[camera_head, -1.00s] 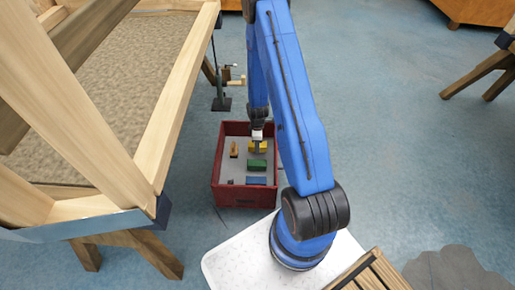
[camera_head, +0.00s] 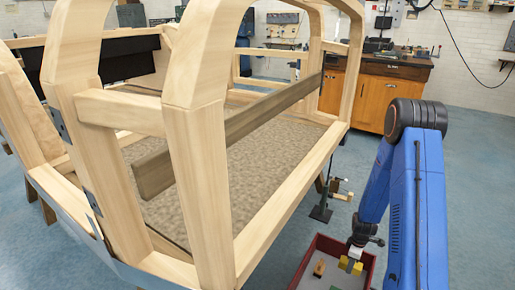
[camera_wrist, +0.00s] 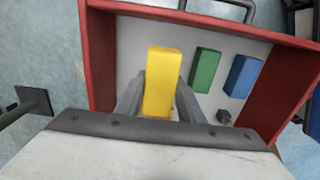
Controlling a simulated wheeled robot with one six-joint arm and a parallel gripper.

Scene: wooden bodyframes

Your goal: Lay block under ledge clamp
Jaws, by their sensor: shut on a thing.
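My gripper (camera_head: 351,261) is shut on a yellow block (camera_wrist: 162,82), low over the red crate (camera_head: 367,262). In the wrist view the block stands between the two fingers (camera_wrist: 160,92) and looks larger and nearer than the blocks on the crate floor. The block also shows in the head view at the gripper's tip (camera_head: 357,269). A stand with a small wooden clamp (camera_head: 342,191) is on the floor beyond the crate, beside the wooden bodyframe; I cannot tell its jaw gap.
The crate holds a green block (camera_wrist: 204,71), a blue block (camera_wrist: 243,76) and an orange block (camera_head: 319,268). The wooden bodyframe (camera_head: 268,232) fills the left, with a slanted dark beam (camera_head: 240,122) across it. An orange cabinet (camera_head: 364,97) stands behind. Floor at right is open.

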